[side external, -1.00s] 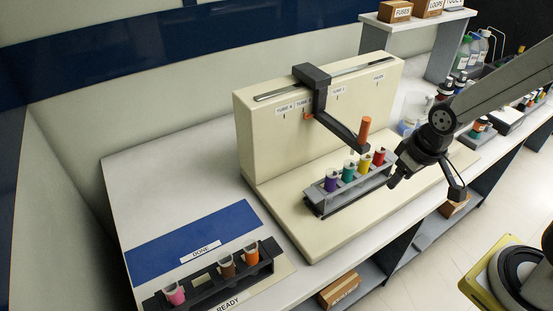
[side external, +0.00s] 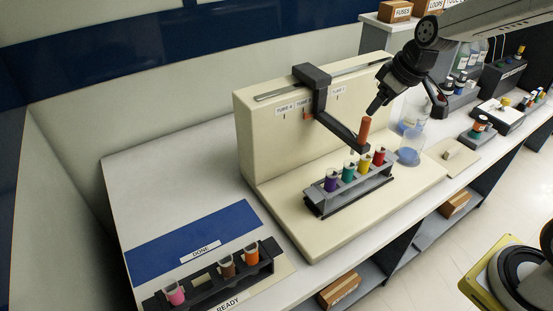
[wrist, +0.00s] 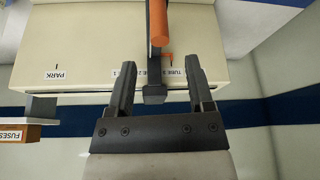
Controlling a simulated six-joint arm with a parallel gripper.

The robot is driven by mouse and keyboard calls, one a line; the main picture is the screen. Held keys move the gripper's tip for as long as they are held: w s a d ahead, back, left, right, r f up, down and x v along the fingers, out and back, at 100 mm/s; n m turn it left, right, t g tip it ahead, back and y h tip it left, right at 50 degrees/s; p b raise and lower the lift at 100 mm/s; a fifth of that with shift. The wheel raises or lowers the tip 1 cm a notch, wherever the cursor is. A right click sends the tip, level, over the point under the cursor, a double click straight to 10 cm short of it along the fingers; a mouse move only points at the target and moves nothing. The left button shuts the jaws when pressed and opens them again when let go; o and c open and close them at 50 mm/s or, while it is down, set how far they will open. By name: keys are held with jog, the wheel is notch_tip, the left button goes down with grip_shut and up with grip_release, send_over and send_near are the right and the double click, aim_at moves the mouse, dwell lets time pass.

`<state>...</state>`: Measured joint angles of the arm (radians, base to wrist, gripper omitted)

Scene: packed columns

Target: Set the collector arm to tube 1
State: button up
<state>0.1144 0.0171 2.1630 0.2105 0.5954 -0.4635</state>
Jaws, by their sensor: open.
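The collector arm (side external: 335,124) is a dark bar hanging from a black carriage (side external: 311,76) on the cream housing (side external: 262,130). An orange column (side external: 364,131) stands at its free end, above the tube rack (side external: 348,194). The carriage sits left of the TUBE 1 label (side external: 338,90). The rack holds purple, green, yellow and red tubes. My gripper (side external: 376,108) is just right of the orange column.
A clear beaker (side external: 410,150) stands right of the rack. A black rack (side external: 215,280) with pink, brown and orange tubes is at front left, by a blue DONE area (side external: 190,240). A shelf with boxes (side external: 395,12) is at back right.

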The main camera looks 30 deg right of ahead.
aim_at(363, 124)
jog(key=shift+f, duration=0.15)
jog(key=shift+x, duration=3.8)
grip_shut()
